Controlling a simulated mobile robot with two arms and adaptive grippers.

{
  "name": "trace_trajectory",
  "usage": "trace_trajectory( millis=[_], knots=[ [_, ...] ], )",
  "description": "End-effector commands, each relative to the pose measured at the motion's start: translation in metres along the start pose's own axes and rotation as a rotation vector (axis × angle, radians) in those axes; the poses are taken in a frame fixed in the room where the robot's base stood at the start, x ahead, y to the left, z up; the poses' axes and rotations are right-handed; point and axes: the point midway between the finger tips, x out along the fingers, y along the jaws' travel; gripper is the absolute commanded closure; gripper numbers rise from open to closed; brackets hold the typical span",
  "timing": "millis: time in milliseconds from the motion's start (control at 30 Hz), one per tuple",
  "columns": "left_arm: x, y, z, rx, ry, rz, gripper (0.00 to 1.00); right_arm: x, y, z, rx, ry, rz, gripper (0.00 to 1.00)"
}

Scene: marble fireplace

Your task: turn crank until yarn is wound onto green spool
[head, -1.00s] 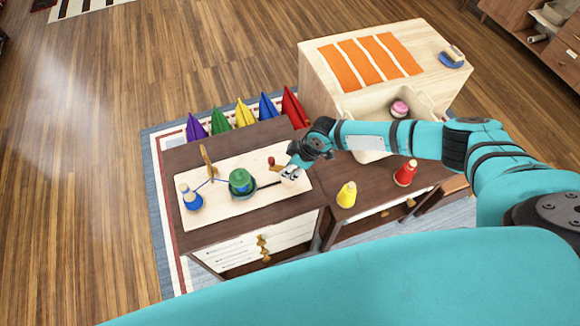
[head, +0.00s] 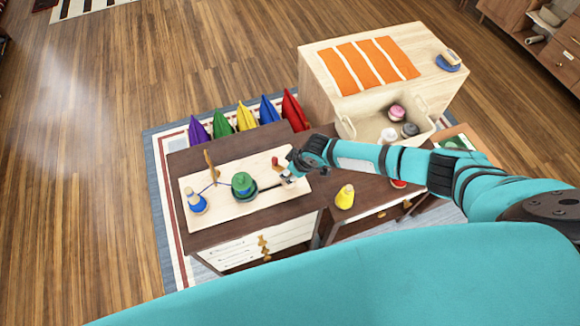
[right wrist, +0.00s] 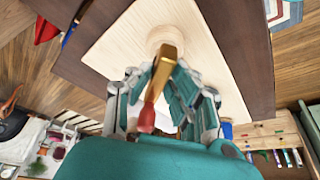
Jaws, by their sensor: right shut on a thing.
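The green spool (head: 241,180) stands upright on the pale winder board (head: 222,214), with blue yarn around its lower part. A blue yarn cone (head: 197,203) stands at the board's left. A thin strand runs from it past the wooden guide (head: 209,160) to the spool. My right gripper (head: 287,179) is at the board's right end. In the right wrist view my right gripper (right wrist: 160,105) is closed around the crank, a gold-brown bar (right wrist: 163,72) with a red knob (right wrist: 147,117). Part of the crank is hidden by the fingers. My left gripper is out of view.
A pale bin (head: 425,117) with several spools and a box with orange strips (head: 350,70) are behind. Coloured pennant shapes (head: 246,117) line the back.

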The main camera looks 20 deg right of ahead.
Motion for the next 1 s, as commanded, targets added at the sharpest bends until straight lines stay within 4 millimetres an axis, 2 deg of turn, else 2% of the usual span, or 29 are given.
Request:
trace_trajectory(
  millis=[33,400,700,1000],
  knots=[
    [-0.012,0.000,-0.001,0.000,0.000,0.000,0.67,-0.005,-0.002,-0.002,0.043,-0.001,0.014,1.00],
    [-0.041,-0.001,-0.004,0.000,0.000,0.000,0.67,-0.003,-0.004,-0.002,0.370,-0.001,0.148,1.00],
    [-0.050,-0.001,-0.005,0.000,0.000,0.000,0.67,0.000,-0.005,-0.002,0.634,-0.001,0.258,1.00],
    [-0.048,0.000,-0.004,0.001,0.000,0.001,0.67,0.002,-0.005,-0.003,0.898,0.000,0.368,1.00]
  ],
)
